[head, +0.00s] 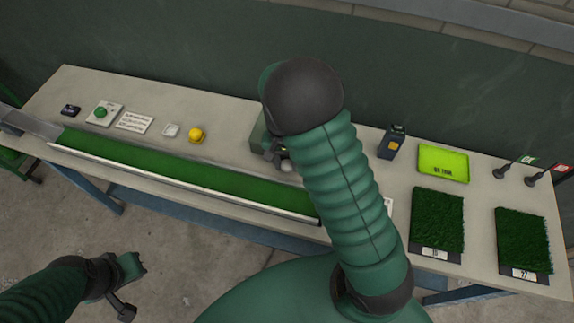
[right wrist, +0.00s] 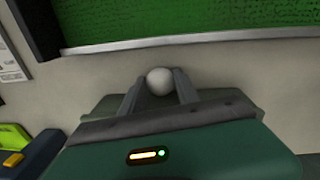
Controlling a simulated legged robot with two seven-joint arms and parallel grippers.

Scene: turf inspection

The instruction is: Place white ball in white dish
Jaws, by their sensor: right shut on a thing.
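The white ball (right wrist: 159,81) is held between the two fingertips of my right gripper (right wrist: 158,88) in the right wrist view. In the head view the ball (head: 287,166) shows just below my right gripper (head: 280,158), mostly behind my own arm.
A green-turf channel (head: 180,178) with a raised metal edge runs along the table front. A yellow ball (head: 197,134) is right of the dish.

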